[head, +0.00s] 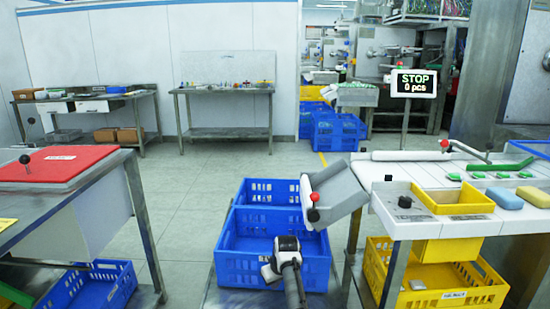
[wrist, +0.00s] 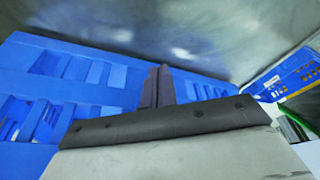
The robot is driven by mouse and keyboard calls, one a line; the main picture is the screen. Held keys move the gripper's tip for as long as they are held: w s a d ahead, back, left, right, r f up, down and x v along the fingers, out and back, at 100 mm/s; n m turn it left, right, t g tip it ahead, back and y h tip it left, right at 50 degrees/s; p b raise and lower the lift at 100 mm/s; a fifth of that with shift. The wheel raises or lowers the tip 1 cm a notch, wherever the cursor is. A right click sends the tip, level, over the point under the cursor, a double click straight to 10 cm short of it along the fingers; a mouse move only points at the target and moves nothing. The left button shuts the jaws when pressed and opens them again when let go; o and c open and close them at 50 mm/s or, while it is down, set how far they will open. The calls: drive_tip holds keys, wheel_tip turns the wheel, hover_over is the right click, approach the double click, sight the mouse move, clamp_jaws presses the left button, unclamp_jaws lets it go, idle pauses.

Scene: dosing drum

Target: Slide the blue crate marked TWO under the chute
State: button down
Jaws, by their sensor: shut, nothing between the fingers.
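Two blue crates stand one behind the other on a low grey surface in the head view, a front crate (head: 236,266) and a rear crate (head: 262,187). No TWO mark can be read on either. The grey tilted chute (head: 338,190) hangs over their right side from the worktable. My gripper (head: 267,272) is at the front crate, low in the picture, and my arm hides part of it. In the wrist view my gripper's dark fingers (wrist: 158,86) are together and empty, in front of a slotted blue crate wall (wrist: 75,70). Contact cannot be told.
A red-knobbed lever (head: 314,198) and a black knob stand by the chute. The right worktable (head: 420,228) has a yellow crate (head: 440,295) below. A red-topped table (head: 60,165) stands left. A display (head: 414,83) reads STOP, 0 pcs. Floor left of the crates is clear.

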drive_tip(key=shift+s+p, duration=0.7)
drive_tip(key=shift+p, duration=0.5)
drive_tip(key=shift+r, duration=0.1)
wheel_tip(320, 180, up, 14)
drive_tip(key=p, duration=1.2)
drive_tip(key=shift+s, duration=0.1)
drive_tip(key=s+p, duration=0.9)
drive_tip(key=p, duration=0.2)
drive_tip(key=shift+s, duration=0.4)
